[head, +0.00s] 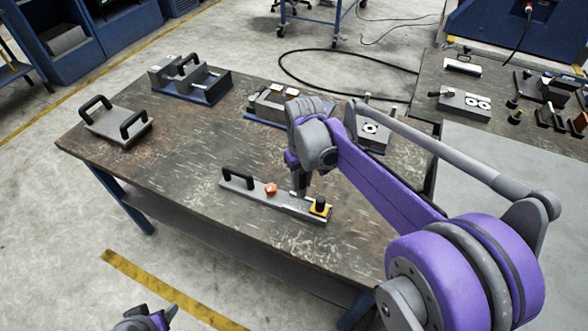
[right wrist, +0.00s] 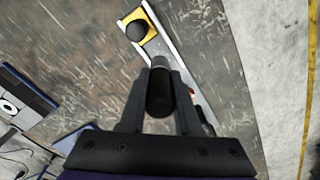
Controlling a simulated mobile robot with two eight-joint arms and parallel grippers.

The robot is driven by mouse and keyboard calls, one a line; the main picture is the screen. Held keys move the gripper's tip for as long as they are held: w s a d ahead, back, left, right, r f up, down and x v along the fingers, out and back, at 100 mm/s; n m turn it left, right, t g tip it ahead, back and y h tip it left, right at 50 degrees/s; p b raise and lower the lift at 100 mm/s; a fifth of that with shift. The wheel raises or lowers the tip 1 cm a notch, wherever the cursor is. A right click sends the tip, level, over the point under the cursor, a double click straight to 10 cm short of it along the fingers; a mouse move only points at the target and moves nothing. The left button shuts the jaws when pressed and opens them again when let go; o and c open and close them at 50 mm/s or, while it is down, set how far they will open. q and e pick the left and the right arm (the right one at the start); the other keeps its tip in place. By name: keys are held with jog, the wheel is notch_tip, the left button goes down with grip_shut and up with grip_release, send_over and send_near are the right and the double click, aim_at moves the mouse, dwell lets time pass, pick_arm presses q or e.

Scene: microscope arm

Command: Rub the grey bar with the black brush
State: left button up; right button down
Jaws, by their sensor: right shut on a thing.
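The grey bar (head: 252,195) lies flat on the workbench near its front edge, with a black handle at its left end. It also shows in the right wrist view (right wrist: 182,62), running from upper left to lower right. My right gripper (head: 299,190) is over the bar, between the orange piece and the yellow block. In the right wrist view it is shut on a dark upright cylinder, the black brush (right wrist: 160,95). The brush's lower end is mostly hidden; I cannot tell whether it touches the bar.
An orange piece (head: 271,189) sits on the bar, and a yellow block (head: 319,211) with a black knob sits at its right end. Handled metal fixtures (head: 118,125) stand on the bench's far and left parts. A second bench (head: 520,135) holds small parts.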

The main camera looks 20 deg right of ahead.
jog(key=shift+w+r+p, duration=0.2)
jog(key=shift+r+p, duration=0.15)
jog(key=shift+r, duration=0.5)
jog(key=shift+s+r, duration=0.1)
jog(key=shift+r, duration=0.15)
pick_arm(q)
jog(key=shift+w+d+r, duration=0.1)
jog(key=shift+r, duration=0.7)
pick_arm(e)
jog(key=shift+a+f, duration=0.1)
